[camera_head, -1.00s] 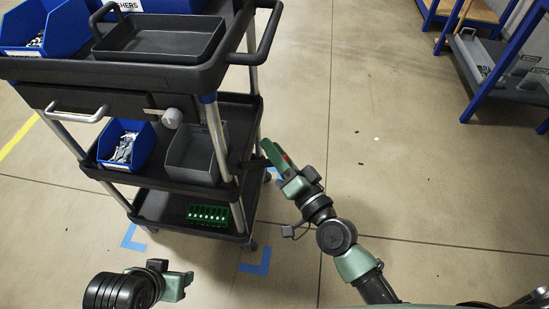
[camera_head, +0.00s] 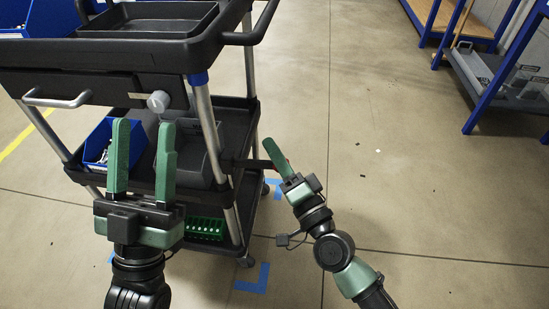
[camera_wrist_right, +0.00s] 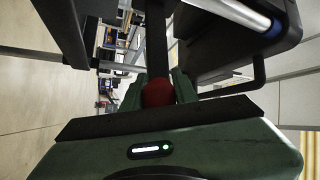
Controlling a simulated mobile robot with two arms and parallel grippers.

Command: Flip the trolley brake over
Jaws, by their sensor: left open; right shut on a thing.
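The trolley (camera_head: 150,80) stands at the left in the head view, with a top tray and two shelves below. The trolley brake looks like a dark bar (camera_head: 249,162) reaching out from its right side; in the right wrist view its red end (camera_wrist_right: 157,92) sits between my fingers. My right gripper (camera_head: 274,150) is shut on that red end, also seen in the right wrist view (camera_wrist_right: 157,90). My green fingers hide most of the red part in the head view. My left gripper (camera_head: 145,124) is open and empty, fingers pointing up, in front of the trolley.
A silver drawer handle (camera_head: 55,99) and a pale round knob (camera_head: 158,101) stick out of the trolley's front. A blue bin (camera_head: 100,146) and green rack (camera_head: 205,229) sit on the shelves. Blue-framed shelving (camera_head: 488,85) stands far right.

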